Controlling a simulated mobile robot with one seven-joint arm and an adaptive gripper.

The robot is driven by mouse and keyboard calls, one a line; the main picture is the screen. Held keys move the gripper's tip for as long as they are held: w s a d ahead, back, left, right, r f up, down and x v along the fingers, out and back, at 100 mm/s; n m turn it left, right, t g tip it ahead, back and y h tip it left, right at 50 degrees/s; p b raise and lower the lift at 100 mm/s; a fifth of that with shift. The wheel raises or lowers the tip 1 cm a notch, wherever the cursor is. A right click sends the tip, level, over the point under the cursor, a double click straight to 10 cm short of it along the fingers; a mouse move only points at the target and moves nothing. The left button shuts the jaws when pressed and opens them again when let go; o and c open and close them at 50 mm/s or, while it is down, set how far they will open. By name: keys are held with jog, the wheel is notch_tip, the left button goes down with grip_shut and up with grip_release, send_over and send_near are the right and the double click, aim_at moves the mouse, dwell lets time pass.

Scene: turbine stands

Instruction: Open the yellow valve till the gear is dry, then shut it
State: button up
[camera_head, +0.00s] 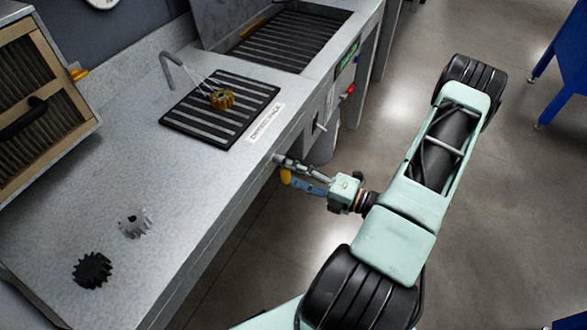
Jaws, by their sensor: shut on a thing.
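A brass-coloured gear (222,99) sits on a black slatted drying mat (187,116) on the grey bench. A bent grey nozzle (169,70) stands behind it, and pale streaks run from its tip to the gear. Whether the gear's surface is wet is too small to tell. The yellow valve handle (286,176) shows at the bench's front edge, below the mat. My gripper (300,180) is shut on the valve handle; its fingers partly hide it.
A silver gear (135,222) and a black gear (92,270) lie at the bench's near left. A wooden-framed box (40,85) stands at left. A slatted basin (290,40) is at the back. A red knob (350,88) is on the bench front.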

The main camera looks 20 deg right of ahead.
jog(key=shift+s+f, duration=0.1)
dwell(0.4)
jog(key=o, duration=1.7)
jog(key=v, duration=1.2)
